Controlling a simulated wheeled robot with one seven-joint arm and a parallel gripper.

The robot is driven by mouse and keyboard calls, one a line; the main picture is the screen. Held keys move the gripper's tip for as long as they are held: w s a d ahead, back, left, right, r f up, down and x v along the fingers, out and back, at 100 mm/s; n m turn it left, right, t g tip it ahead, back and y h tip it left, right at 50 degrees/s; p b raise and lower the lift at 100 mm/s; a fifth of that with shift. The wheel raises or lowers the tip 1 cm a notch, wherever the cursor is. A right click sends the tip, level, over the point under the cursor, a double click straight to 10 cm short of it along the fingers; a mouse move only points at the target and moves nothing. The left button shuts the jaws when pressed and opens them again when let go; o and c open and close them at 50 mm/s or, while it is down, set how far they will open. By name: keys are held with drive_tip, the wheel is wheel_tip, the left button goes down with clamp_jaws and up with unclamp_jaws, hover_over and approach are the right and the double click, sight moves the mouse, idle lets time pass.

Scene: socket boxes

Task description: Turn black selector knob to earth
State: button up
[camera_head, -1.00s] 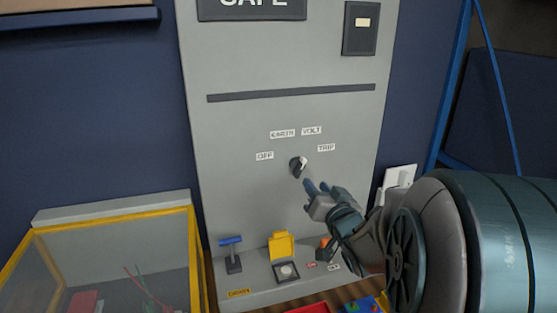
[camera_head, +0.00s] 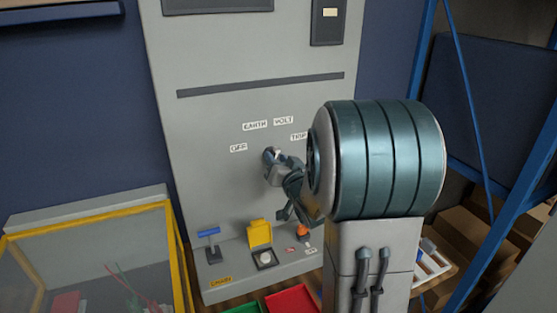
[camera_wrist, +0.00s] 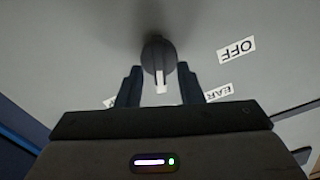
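The black selector knob (camera_wrist: 152,53) with a white pointer mark is on the grey panel (camera_head: 190,130). The white mark points down the wrist picture, away from the OFF label (camera_wrist: 236,49). The EARTH label (camera_head: 255,125) is above the knob, left of the VOLT label (camera_head: 284,120); in the wrist view (camera_wrist: 219,93) it is partly hidden.
The TRIP label (camera_head: 299,136) is right of the knob. Below are a blue-handled lever (camera_head: 209,235), a yellow flap cover (camera_head: 259,233) and an orange control (camera_head: 303,230). A yellow-edged clear case (camera_head: 90,240) stands lower left, red and green trays (camera_head: 291,299) at the bottom.

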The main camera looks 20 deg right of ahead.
clamp_jaws()
drive_tip(key=shift+f+n+b, duration=0.15)
drive_tip(key=shift+n+b, duration=0.15)
drive_tip(key=shift+b, duration=0.3)
drive_tip(key=shift+a+n+b, duration=0.2)
drive_tip(key=shift+n+b, duration=3.8)
drive_tip(key=shift+b, duration=2.15)
